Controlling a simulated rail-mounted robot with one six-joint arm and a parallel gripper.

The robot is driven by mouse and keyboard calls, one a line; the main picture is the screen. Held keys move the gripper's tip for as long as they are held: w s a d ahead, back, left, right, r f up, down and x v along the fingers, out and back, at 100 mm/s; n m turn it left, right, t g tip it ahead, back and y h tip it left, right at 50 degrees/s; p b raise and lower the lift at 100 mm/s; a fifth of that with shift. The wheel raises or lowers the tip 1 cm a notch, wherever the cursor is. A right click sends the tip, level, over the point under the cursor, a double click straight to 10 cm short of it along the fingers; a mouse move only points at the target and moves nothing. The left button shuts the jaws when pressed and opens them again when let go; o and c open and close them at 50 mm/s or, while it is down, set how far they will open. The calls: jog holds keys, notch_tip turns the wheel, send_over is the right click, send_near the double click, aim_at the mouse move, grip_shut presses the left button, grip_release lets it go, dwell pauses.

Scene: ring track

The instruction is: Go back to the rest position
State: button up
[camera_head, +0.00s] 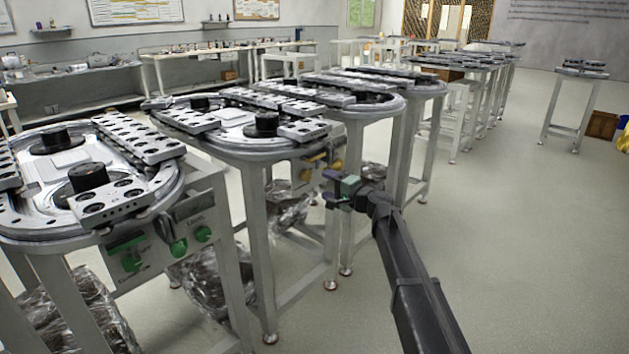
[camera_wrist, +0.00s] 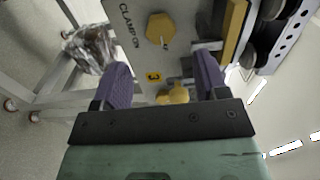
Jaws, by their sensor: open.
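My gripper (camera_head: 340,184) is at the end of my black arm in the head view, right beside the control panel (camera_head: 322,162) of the middle track station. In the wrist view my gripper (camera_wrist: 163,66) has its two purple fingers apart, with nothing held that I can see. The panel (camera_wrist: 192,20) fills the space beyond the fingers. It bears the words "CLAMP ON", a yellow hexagonal knob (camera_wrist: 160,28) and a number 3. A second yellow knob (camera_wrist: 175,95) shows low between the fingers, partly hidden by my gripper body. I cannot tell whether the fingers touch it.
Oval track tables stand in a row: a near one (camera_head: 40,215) at left with green knobs (camera_head: 178,247), the middle one (camera_head: 215,140), and one behind (camera_head: 375,100). The floor (camera_head: 520,230) at right is open.

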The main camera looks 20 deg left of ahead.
jog(key=shift+v, duration=1.25)
jog(key=s+d+f+n+g+h, duration=0.3)
jog(key=s+d+f, duration=0.2)
jog(key=s, duration=0.2)
jog(key=s+d+f+n+g+h, duration=0.2)
jog(key=s+d+f+n+h, duration=0.1)
jog(key=s+d+f, duration=0.4)
jog(key=s+d+f+m+g+h, duration=0.15)
jog(key=s+d+h, duration=0.25)
jog(key=s+d, duration=0.45)
jog(key=s+d+f+h, duration=0.25)
jog(key=s+d, duration=0.35)
jog(key=d, duration=0.5)
jog(key=s+d+f+h, duration=0.1)
jog(key=s+d+h, duration=0.5)
jog(key=d, duration=0.4)
notch_tip(320, 180, up, 32)
jog(key=y+p, duration=0.1)
jog(key=p, duration=3.1)
jog(key=shift+d+y, duration=0.2)
jog(key=shift+y, duration=0.15)
